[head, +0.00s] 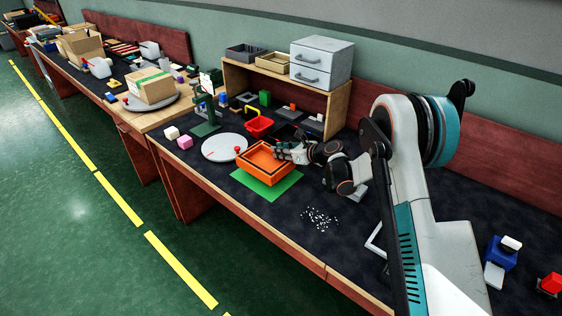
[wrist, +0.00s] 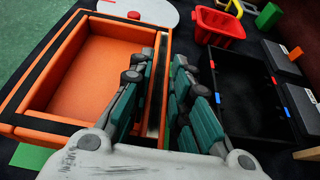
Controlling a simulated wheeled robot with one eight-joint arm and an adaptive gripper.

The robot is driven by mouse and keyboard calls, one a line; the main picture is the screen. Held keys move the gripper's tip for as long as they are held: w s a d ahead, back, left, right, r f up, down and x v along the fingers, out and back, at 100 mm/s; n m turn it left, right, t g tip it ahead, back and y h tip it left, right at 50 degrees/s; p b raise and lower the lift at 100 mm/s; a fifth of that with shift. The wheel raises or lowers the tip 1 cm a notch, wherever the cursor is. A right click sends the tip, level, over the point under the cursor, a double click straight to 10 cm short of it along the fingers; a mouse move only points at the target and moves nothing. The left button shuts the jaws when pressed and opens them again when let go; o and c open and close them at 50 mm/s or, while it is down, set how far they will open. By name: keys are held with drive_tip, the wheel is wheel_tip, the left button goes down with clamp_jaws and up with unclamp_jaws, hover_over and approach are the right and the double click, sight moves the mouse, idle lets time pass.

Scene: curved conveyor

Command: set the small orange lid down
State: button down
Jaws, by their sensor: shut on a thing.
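The small orange lid (head: 262,168) is a shallow open tray shape over a green mat (head: 278,190) in the head view. In the wrist view the lid (wrist: 100,75) fills the left side, with a black band along its rim. My gripper (head: 280,152) is at the lid's right side. In the wrist view its fingers (wrist: 163,62) stand on either side of the lid's right wall, shut on it. The lid hides much of the mat. I cannot tell whether its underside touches the mat or another orange piece beneath.
A white disc (head: 224,148) lies left of the lid. A red basket (head: 259,126) and a black tray (wrist: 245,95) stand behind and right of it. White bits (head: 318,217) are scattered nearer the front. Dark bench top around them is clear.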

wheel_tip(320, 180, down, 4)
drive_tip(key=shift+b, duration=0.7)
drive_tip(key=shift+r, duration=0.1)
drive_tip(key=c, duration=1.5)
unclamp_jaws()
